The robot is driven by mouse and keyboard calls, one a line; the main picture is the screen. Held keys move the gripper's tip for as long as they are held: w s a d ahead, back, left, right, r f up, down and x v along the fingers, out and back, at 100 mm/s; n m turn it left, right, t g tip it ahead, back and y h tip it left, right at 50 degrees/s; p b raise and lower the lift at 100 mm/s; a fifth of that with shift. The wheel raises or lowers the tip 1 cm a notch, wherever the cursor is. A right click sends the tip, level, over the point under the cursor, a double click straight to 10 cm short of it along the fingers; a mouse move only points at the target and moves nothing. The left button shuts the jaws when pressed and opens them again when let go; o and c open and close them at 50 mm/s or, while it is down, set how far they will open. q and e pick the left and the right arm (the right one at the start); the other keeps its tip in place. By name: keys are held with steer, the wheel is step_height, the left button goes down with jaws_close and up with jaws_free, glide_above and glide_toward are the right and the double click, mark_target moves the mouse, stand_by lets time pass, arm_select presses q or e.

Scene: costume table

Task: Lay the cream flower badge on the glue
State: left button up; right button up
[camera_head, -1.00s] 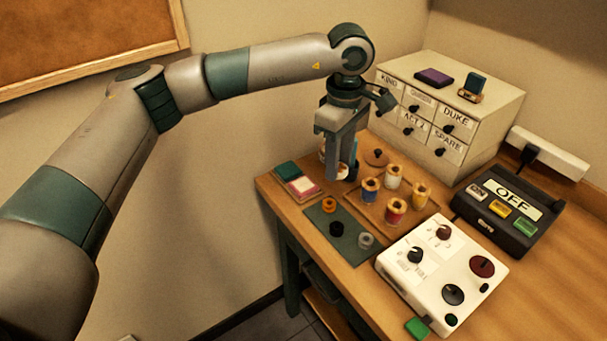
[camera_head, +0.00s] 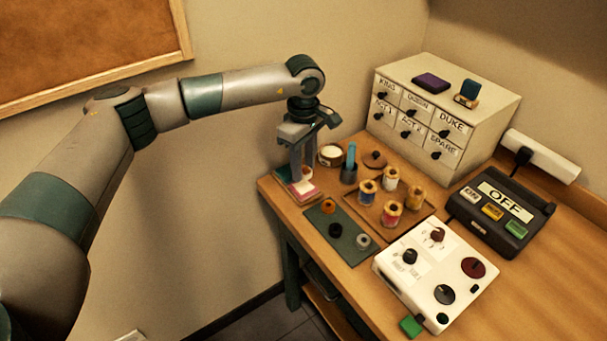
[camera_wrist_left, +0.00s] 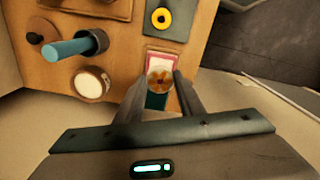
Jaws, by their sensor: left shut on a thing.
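My left gripper (camera_head: 302,180) is over the far left corner of the table, just above or at a small tray (camera_head: 313,198) with a pink-and-white square (camera_wrist_left: 160,60) and a dark green square (camera_wrist_left: 156,101). In the left wrist view it is shut on the cream flower badge (camera_wrist_left: 159,83), a round disc with an orange-brown flower. The badge covers the border between the two squares; I cannot tell whether it touches them. In the head view I cannot make the badge out. No glue can be told for certain; the white part of the pink square may be it. My right gripper is not in view.
Beside the gripper stand a round cream-topped jar (camera_head: 331,155) and a dark pot with a blue stick (camera_head: 350,165). Thread spools (camera_head: 367,191) stand on a brown board. A dark mat (camera_head: 352,246) holds small rings. A white control box (camera_head: 445,275) and labelled drawers (camera_head: 440,105) stand further right.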

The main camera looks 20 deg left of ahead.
arm_select(q)
steer(key=shift+f, duration=0.1)
steer(key=shift+f+p, duration=0.3)
steer(key=shift+p, duration=0.1)
steer(key=shift+f+p, duration=0.7)
steer(key=shift+f, duration=0.9)
steer(key=shift+f, duration=0.15)
steer(key=o, duration=1)
